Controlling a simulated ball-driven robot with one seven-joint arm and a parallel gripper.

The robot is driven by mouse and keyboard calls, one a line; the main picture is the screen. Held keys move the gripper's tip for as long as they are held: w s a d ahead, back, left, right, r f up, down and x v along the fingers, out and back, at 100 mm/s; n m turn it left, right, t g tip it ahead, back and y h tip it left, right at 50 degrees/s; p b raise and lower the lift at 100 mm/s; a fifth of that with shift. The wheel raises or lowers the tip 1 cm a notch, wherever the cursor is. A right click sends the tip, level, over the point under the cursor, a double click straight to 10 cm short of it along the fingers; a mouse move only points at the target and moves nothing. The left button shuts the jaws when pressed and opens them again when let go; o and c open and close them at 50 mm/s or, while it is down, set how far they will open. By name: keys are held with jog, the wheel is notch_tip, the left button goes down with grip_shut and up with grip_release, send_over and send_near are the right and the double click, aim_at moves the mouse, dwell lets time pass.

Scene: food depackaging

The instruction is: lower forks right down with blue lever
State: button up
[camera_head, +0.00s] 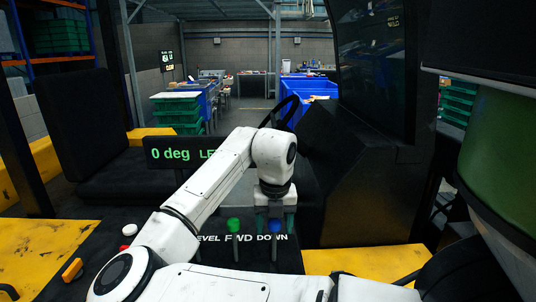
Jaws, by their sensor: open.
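The blue lever (275,228) stands on the dark console in the lower middle, behind the word DOWN. My gripper (275,226) points down right at the lever's blue knob. Its jaws are open, with the knob between or just behind them; I cannot tell whether they touch it. A green lever (234,225) stands just left of it, by the word FWD. The forks are not in view. A black display (180,152) reads "0 deg LE" in green, and my arm hides the rest.
A black seat (85,135) is at the left, and a steering wheel (283,112) stands behind my wrist. White and red buttons (128,231) and an orange switch (72,269) are on the console's left. Blue bins (308,88) and green crates (177,110) stand beyond.

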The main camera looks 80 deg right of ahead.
jog(key=shift+s+a+r+p, duration=0.1)
jog(key=shift+a+r+p, duration=0.1)
jog(key=shift+r+p, duration=1.55)
jog(key=shift+s+a+r+p, duration=0.15)
jog(key=shift+r+p, duration=1.05)
jog(key=shift+r, duration=1)
jog(key=shift+w, duration=0.1)
notch_tip(320, 180, up, 11)
jog(key=a+b, duration=0.1)
jog(key=shift+f+b, duration=0.15)
jog(key=shift+b, duration=0.2)
